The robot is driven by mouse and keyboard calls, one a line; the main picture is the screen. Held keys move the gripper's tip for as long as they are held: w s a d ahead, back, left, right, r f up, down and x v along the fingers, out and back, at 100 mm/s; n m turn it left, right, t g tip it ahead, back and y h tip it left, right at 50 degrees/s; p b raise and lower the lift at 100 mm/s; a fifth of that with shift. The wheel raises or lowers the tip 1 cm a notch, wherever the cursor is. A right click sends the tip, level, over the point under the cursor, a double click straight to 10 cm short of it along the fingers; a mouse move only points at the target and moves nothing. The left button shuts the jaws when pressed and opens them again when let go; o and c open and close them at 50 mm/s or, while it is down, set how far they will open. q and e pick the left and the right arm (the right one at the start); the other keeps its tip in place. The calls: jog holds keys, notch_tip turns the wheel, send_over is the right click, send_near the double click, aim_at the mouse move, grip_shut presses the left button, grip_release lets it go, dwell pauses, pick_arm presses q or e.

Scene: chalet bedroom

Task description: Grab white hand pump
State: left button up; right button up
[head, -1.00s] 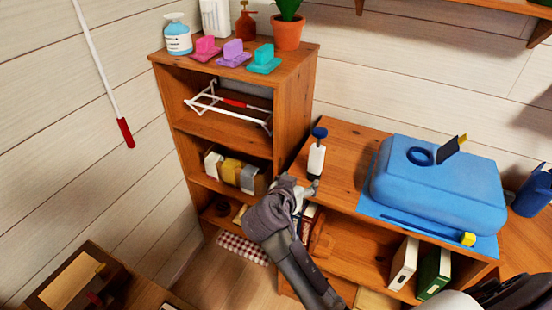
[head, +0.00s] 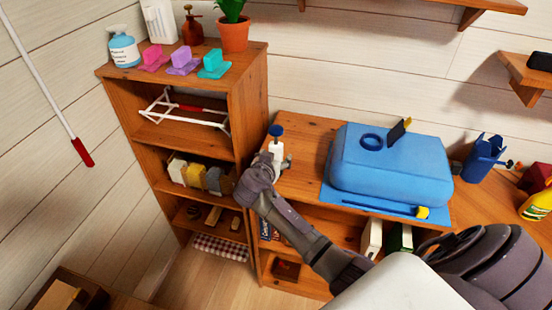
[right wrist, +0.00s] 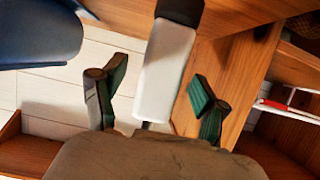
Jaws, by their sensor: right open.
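The white hand pump (head: 276,148) with a blue knob stands upright on the left part of the low wooden cabinet. My right gripper (head: 277,165) is at its lower body, which it partly hides in the head view. In the right wrist view, the pump's white body (right wrist: 165,72) shows between the two open green-padded fingers of my right gripper (right wrist: 155,88), with a gap on either side. My left gripper is not in view.
A blue case (head: 390,165) lies on a blue mat right of the pump. A tall wooden shelf (head: 247,100) rises close on the left, with dispensers, coloured blocks and a potted plant (head: 234,36) on top. Little cabinet top is clear around the pump.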

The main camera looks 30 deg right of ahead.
jog(key=shift+x, duration=0.9)
jog(key=shift+a, duration=0.15)
jog(key=shift+c, duration=0.3)
grip_shut()
